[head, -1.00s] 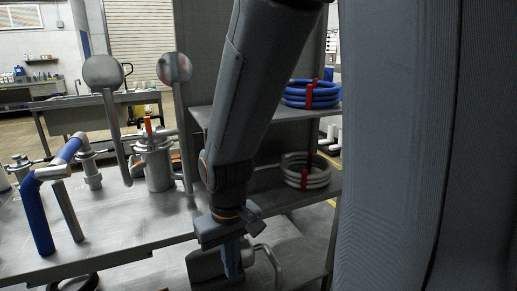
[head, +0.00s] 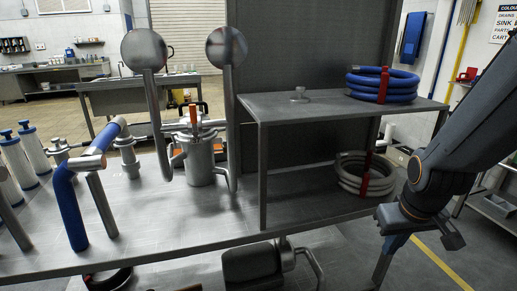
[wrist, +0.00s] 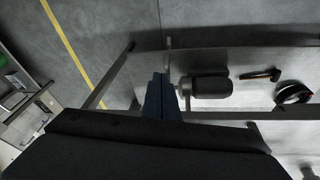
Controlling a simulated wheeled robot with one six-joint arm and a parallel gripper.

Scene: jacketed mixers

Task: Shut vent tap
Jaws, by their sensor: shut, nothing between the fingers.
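A steel vessel (head: 199,163) stands on the bench between two upright posts with round discs. An upright orange handle (head: 193,115) shows at its top; it may be the vent tap, but I cannot tell for sure. Lower orange-brown parts show at the vessel's sides, partly behind the posts. My gripper (head: 383,268) is at the right of the head view, pointing down, beyond the bench's right end and far from the vessel. In the wrist view its blue fingers (wrist: 161,97) are shut and empty, with grey floor and a bench frame beyond.
The two disc-topped posts (head: 145,50) flank the vessel's front. A blue-sleeved pipe (head: 66,205) stands at left. A shelf unit (head: 262,170) holds blue hose (head: 383,86) and pale hose (head: 362,174). Floor right of the bench is open.

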